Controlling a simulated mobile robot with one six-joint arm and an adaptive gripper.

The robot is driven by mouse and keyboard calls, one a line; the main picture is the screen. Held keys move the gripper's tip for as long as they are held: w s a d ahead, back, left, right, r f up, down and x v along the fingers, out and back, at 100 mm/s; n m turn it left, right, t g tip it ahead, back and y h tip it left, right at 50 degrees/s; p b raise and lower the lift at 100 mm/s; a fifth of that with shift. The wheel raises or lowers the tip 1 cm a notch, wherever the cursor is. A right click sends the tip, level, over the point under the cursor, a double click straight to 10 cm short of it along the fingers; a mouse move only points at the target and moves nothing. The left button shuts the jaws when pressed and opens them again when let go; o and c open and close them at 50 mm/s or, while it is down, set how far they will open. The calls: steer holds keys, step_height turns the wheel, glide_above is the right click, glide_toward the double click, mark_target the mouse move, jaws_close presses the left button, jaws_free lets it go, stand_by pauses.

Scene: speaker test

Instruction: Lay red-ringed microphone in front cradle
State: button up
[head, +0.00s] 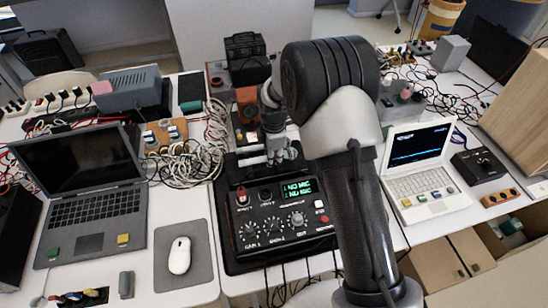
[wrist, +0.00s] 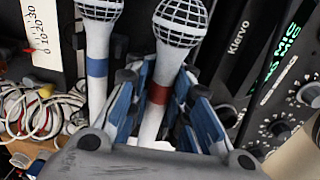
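The red-ringed microphone (wrist: 158,92) has a white body and a wire-mesh head, and lies between the fingers of my gripper (wrist: 160,100) in the wrist view. The blue-padded fingers stand apart, and a gap seems to show on each side of the body. A blue-ringed microphone (wrist: 97,68) lies to its left, outside the left finger. In the head view my gripper (head: 279,152) points down behind the mixer box, partly covered by my arm. I cannot make out the microphones or the front cradle there.
The mixer box (head: 262,248) with knobs and a green "NO MIC" display stands in front of my gripper. Tangled white cables (head: 190,163) lie to its left. A dark laptop (head: 82,180), a mouse (head: 179,255) and a white laptop (head: 418,170) flank it.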

steer(key=shift+o, duration=1.2)
steer(key=shift+s+d+f, duration=0.1)
steer(key=shift+s+f, duration=0.2)
steer(key=shift+f, duration=0.3)
steer(key=shift+s+f, duration=0.3)
steer(key=shift+f, duration=0.3)
steer(key=o, duration=0.3)
steer(key=shift+w+f, duration=0.2)
steer(key=shift+w, duration=0.1)
steer(key=shift+o, duration=0.6)
steer(key=shift+r+g, duration=0.1)
steer(key=shift+g, duration=0.2)
steer(key=shift+s, duration=0.1)
steer(key=r, duration=1.2)
steer(key=shift+w+r, duration=0.3)
